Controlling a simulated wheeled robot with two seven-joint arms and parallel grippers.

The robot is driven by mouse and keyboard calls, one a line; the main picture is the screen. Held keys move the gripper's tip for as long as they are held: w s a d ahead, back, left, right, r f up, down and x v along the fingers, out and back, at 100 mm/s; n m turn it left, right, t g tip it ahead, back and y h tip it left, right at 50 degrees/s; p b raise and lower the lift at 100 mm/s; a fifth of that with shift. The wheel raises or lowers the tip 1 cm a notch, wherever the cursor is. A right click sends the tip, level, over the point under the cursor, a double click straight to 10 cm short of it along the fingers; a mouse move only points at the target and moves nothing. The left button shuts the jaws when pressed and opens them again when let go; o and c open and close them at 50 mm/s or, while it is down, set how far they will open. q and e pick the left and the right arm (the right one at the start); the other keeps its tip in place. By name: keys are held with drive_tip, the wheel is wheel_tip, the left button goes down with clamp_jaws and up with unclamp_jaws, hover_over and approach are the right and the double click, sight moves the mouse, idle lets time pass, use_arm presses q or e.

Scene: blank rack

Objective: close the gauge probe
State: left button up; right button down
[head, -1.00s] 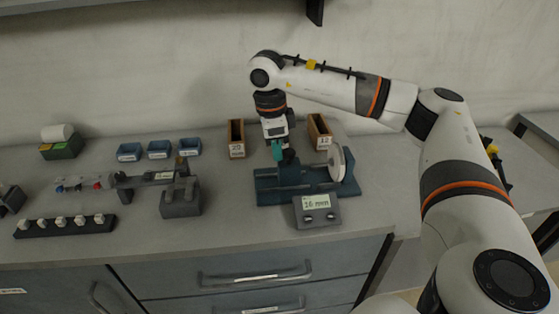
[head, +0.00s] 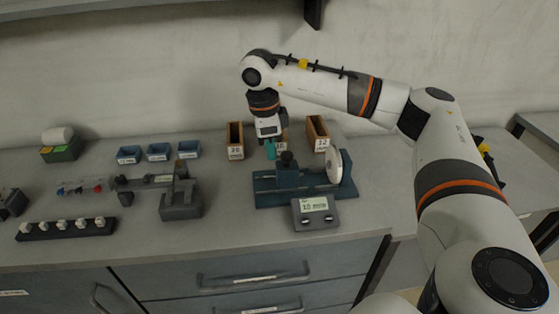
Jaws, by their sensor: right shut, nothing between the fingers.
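The gauge (head: 265,196) is a dark blue-grey bench device on the counter, with a white round disc (head: 334,166) upright at its right end. Its probe carriage (head: 287,171) is a dark block with a knob on top, left of the disc, with a gap between them. A grey display box (head: 314,212) stands in front; its reading is too blurred to be sure. My right gripper (head: 271,155) points down just left of and above the carriage knob, shut and empty, with a teal part at its tip. Whether it touches the knob I cannot tell. My left gripper is out of view.
Wooden bins (head: 235,141) labelled 20 and 12 (head: 317,133) stand behind the gauge, with another partly hidden between them. Small blue trays (head: 158,151), a grey caliper stand (head: 181,200) and a black strip of pale pieces (head: 66,228) are at left. The counter front is clear.

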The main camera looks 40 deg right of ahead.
wheel_tip(320, 180, up, 6)
drive_tip(key=p, duration=0.4)
drive_tip(key=shift+f, duration=0.1)
idle(0.5)
